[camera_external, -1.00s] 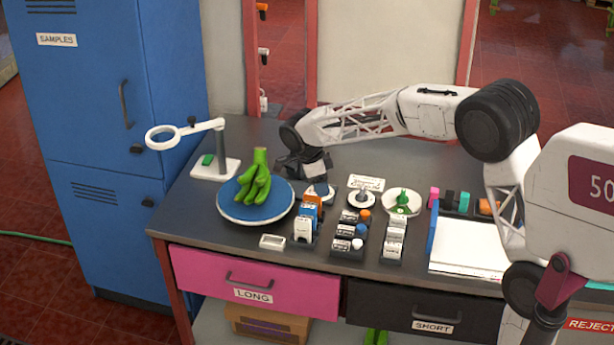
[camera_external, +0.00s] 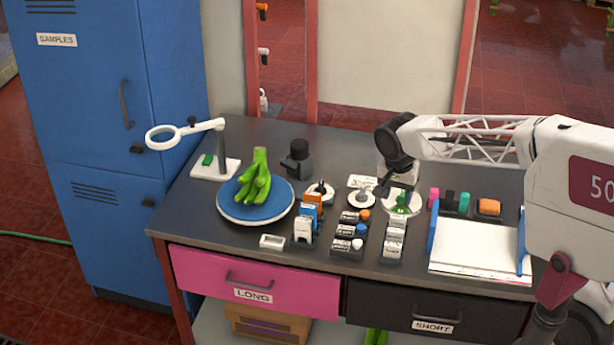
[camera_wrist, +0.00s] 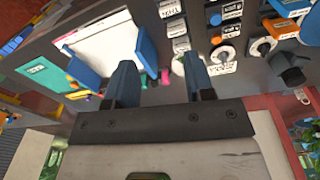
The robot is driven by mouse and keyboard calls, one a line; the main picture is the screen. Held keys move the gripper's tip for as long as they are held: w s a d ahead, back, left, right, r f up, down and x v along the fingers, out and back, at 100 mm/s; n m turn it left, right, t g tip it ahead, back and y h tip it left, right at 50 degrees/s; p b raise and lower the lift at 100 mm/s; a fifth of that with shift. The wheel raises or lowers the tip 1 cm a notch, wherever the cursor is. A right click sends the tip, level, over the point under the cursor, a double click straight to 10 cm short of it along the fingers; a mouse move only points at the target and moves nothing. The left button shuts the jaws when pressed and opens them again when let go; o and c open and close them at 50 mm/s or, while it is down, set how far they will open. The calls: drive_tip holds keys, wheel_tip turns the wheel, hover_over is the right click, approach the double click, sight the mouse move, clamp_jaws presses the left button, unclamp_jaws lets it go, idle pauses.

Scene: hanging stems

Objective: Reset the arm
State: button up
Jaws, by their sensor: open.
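My gripper (camera_external: 400,187) hangs above the right-middle part of the dark workbench (camera_external: 345,195), close over a round white dish with a green item (camera_external: 402,203). In the wrist view my gripper (camera_wrist: 158,72) shows two blue fingers spread apart, with nothing between them. My arm is folded back toward the right of the bench. A bunch of green bananas (camera_external: 256,180) rests on a round blue plate (camera_external: 256,208) at the left.
A magnifier on a stand (camera_external: 220,150) is at the back left. A dark knob-like object (camera_external: 298,160) stands behind small labelled blocks (camera_external: 350,232). A white tray with blue sides (camera_external: 474,246) lies at right, also in the wrist view (camera_wrist: 104,44).

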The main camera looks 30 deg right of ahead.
drive_tip(key=s+d+f+n+t, duration=0.1)
drive_tip(key=s+n, duration=0.4)
drive_tip(key=s, duration=0.5)
drive_tip(key=s+d+f+n+t+y, duration=0.1)
drive_tip(key=s+n, duration=0.4)
drive_tip(key=s, duration=0.5)
drive_tip(key=shift+s+d+f+n, duration=0.35)
drive_tip(key=shift+s+d+n, duration=0.05)
drive_tip(key=shift+d, duration=0.15)
